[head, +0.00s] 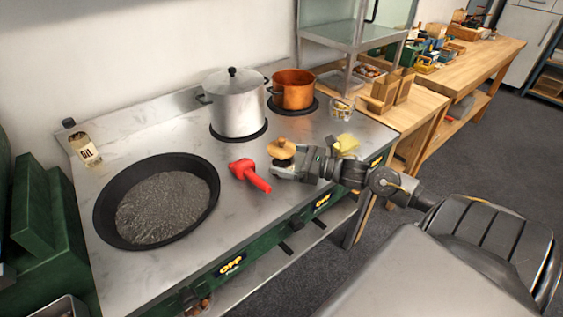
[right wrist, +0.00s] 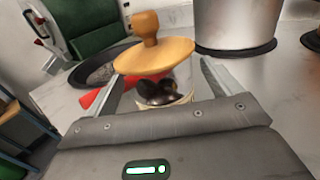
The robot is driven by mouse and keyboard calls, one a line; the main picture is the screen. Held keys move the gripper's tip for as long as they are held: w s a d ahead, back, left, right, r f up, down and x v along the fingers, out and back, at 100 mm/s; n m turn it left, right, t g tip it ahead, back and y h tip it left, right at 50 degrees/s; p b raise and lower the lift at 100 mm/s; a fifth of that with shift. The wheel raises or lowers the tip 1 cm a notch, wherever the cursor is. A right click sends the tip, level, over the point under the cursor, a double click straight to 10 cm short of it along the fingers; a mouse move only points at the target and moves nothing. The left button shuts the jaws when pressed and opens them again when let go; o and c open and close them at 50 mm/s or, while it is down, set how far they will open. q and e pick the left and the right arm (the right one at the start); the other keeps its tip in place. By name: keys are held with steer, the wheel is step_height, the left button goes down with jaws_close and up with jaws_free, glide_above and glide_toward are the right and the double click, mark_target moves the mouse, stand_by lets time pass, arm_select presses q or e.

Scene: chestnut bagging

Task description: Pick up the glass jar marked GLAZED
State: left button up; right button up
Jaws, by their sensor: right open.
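A glass jar with a round wooden lid and knob (head: 282,149) stands on the steel stove top. In the right wrist view the jar (right wrist: 168,97) holds dark, shiny chestnuts. Its label is not readable, so I cannot tell whether it says GLAZED. My right gripper (head: 281,169) is open and low at the jar. In the right wrist view its fingers (right wrist: 160,88) lie on either side of the jar, under the lid's level. Contact is not clear. My left gripper is not in view.
A red tool (head: 250,174) lies just left of the jar, near the wide black pan (head: 103,213). A steel pot (head: 236,105) and copper pot (head: 293,90) stand behind.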

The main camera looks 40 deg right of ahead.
steer(key=shift+w+a, duration=0.25)
steer(key=shift+w, duration=0.2)
steer(key=shift+w+a, duration=0.15)
steer(key=shift+w, duration=0.05)
steer(key=c, duration=1.2)
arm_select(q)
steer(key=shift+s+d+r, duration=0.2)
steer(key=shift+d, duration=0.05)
arm_select(e)
steer(key=shift+c, duration=0.5)
